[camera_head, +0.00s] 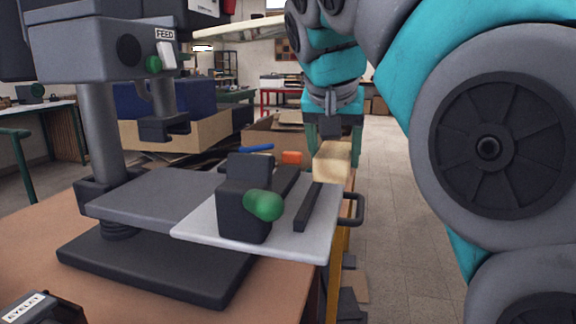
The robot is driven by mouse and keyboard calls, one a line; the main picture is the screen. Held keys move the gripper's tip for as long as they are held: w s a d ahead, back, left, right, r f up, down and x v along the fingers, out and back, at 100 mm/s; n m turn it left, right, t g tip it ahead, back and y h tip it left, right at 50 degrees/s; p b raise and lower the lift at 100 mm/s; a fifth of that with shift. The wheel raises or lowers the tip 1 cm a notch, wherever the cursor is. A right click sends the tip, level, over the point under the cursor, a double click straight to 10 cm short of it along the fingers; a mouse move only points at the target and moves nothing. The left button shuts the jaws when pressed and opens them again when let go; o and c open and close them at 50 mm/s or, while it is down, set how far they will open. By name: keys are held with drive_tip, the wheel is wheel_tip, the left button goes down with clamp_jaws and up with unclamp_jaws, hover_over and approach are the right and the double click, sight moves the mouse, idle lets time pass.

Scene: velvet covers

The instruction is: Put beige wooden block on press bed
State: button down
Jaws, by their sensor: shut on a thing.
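A beige wooden block (331,163) is at the middle right of the view, at the far right edge of the press area. My gripper (333,144) comes down from above and is shut on the block, with its fingertips partly hidden behind it. A dark grey press stands at left, with a flat grey plate (150,199) on its column. A light grey plate (200,228) adjoins it on the right and carries a dark clamp block (246,222) with a green knob (264,205). I cannot tell whether the beige block touches anything below.
A dark bar (307,208) lies on the light plate. A press head (90,45) labelled FEED overhangs the left. An orange piece (292,157) and a blue piece (256,148) lie behind. A black handle (352,208) sticks out at right; open floor lies beyond.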

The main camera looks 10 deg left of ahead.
drive_tip(key=a, duration=0.3)
drive_tip(key=w+a, duration=0.1)
drive_tip(key=a, duration=0.2)
drive_tip(key=a+p, duration=0.1)
drive_tip(key=a, duration=0.2)
drive_tip(key=shift+w+a, duration=0.15)
drive_tip(key=shift+a, duration=0.25)
drive_tip(key=shift+f, duration=1.7)
drive_tip(key=shift+f, duration=0.15)
drive_tip(key=shift+c, duration=0.2)
unclamp_jaws()
drive_tip(key=shift+r, duration=0.25)
drive_tip(key=v, duration=0.7)
drive_tip(key=shift+r, duration=0.15)
